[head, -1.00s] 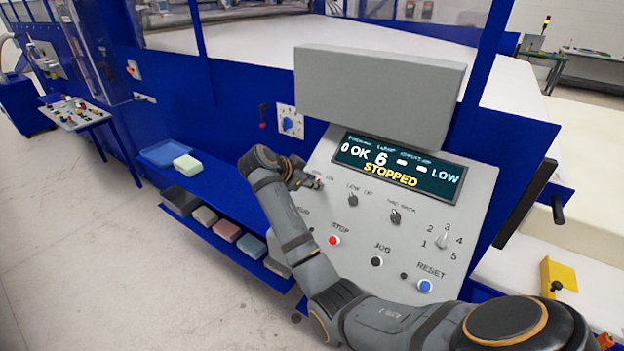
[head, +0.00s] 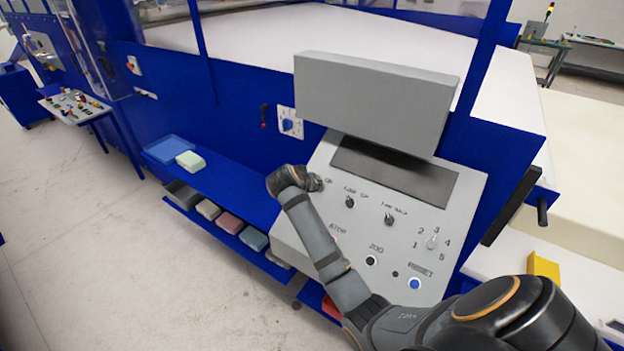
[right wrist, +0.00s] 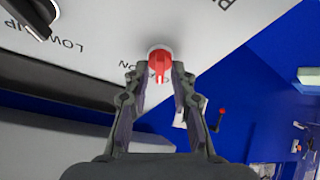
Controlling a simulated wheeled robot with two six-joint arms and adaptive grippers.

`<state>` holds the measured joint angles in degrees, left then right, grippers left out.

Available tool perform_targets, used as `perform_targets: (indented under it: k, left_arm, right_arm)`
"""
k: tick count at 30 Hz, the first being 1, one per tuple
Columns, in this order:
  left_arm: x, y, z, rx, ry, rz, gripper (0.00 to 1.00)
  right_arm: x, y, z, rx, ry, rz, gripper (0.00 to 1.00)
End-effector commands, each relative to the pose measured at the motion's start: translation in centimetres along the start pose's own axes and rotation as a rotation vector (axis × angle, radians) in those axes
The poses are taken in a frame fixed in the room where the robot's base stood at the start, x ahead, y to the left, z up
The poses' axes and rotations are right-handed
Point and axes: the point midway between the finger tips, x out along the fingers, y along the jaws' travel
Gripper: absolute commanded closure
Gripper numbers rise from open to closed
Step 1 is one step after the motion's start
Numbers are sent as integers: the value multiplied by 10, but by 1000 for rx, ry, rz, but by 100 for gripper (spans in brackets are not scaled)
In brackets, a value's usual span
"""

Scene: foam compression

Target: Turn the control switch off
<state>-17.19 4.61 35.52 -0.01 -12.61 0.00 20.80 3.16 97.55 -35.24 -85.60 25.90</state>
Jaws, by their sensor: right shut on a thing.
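The control switch (right wrist: 160,55) is a small red knob on the grey control panel (head: 462,200), beside a printed "ON" label in the right wrist view. My right gripper (right wrist: 159,82) is shut on it, one finger on each side. In the head view my right gripper (head: 313,184) is at the panel's upper left, and my own arm mostly hides the switch there. The panel's display (head: 395,172) is dark and shows no text. My left gripper is in neither view.
Two black knobs (head: 349,202) (head: 389,219), a numbered selector (head: 432,243), a black JOG button (head: 371,260) and a blue RESET button (head: 414,284) share the panel. A grey box (head: 375,100) stands above the display. Foam blocks (head: 229,222) lie on the blue shelf at left.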

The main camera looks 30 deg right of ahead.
Motion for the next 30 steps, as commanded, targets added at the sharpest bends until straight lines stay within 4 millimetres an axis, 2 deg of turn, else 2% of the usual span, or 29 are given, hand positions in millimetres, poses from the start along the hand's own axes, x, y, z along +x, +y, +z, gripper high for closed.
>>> perform_targets:
  k: [12,28,29,30]
  left_arm:
    - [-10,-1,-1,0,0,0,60]
    - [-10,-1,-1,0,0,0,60]
    - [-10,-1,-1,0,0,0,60]
    - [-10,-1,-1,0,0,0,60]
  right_arm:
    - [0,1,-2,-154,4,-56,100]
    - [0,1,-1,-171,3,-63,100]
    - [0,1,-1,-171,3,-63,72]
    - [0,1,-1,-171,3,-63,68]
